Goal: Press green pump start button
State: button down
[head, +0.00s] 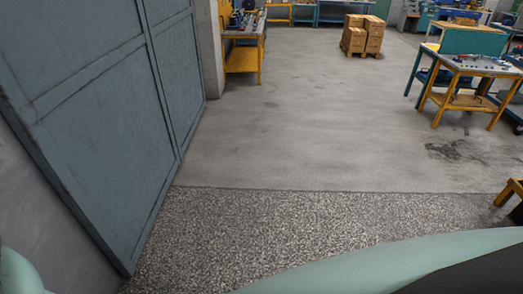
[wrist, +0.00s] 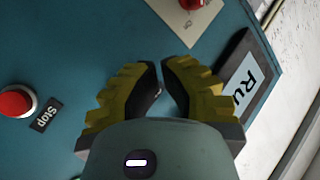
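My gripper (wrist: 161,72) has yellow fingers with dark pads and hangs over a blue control panel (wrist: 90,35) in the wrist view. Its fingertips are drawn close together, with only a narrow gap and nothing seen between them. A red button (wrist: 17,102) with a light ring is at the left, next to a dark label reading "Stop" (wrist: 47,114). A dark-framed label with the letters "Ru" (wrist: 240,85) is right of my gripper, partly covered by a finger. I cannot tell whether the fingertips touch the panel.
Another red control (wrist: 191,4) sits on a pale plate (wrist: 183,22) at the top of the wrist view. In the head view, a grey-blue metal door (head: 100,90) stands close at left. The floor ahead is open, with workbenches (head: 470,66) at right and boxes (head: 362,36) farther back.

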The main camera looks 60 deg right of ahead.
jog(key=shift+d, duration=0.1)
jog(key=shift+s+d+p, duration=0.15)
jog(key=shift+s+d, duration=0.3)
jog(key=shift+s, duration=0.25)
jog(key=shift+s+d+p, duration=0.1)
jog(key=shift+s+d, duration=0.3)
jog(key=shift+s, duration=0.25)
jog(key=shift+s+d+p, duration=0.15)
jog(key=shift+s+d, duration=0.3)
jog(key=shift+s, duration=0.25)
